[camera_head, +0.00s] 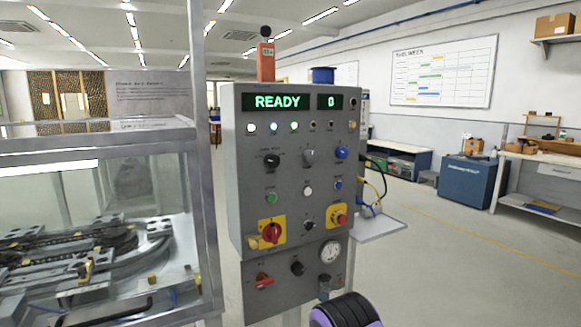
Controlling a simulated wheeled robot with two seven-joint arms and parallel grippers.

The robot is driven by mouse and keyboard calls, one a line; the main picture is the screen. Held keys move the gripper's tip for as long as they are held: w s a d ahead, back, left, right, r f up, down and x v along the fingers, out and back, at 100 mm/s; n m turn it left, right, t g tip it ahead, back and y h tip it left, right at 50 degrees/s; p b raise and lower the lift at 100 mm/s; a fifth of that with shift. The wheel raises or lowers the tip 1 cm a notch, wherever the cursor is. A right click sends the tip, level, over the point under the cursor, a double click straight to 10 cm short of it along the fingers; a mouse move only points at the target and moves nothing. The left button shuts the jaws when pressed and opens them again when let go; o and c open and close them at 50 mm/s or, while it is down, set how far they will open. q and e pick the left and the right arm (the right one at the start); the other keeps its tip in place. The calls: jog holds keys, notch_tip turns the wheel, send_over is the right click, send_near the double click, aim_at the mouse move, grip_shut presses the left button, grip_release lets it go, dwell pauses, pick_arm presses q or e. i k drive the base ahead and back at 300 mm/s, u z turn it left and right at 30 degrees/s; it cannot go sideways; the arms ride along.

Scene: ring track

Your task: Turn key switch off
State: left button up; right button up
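A grey control panel (291,185) stands upright in the middle of the view, with a green READY display (278,102) and a second display reading 0. Its switches are small here, so I cannot tell for sure which is the key switch or how it is turned. A small dark switch (310,225) sits between a red rotary switch (271,232) on a yellow plate and a red push button (340,217) on a yellow plate. Dark selector knobs (272,160) sit higher up.
A framed machine enclosure (99,131) with a track (85,255) inside stands close at the left. A small grey shelf (380,228) and cables (377,185) are at the panel's right side. The floor to the right is clear, with a blue cabinet (470,182) farther back.

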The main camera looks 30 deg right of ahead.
aim_at(307, 224)
jog(key=z, duration=0.45)
jog(key=k, duration=0.5)
jog(key=z, duration=1.25)
jog(key=i, duration=1.2)
jog(key=u, duration=0.55)
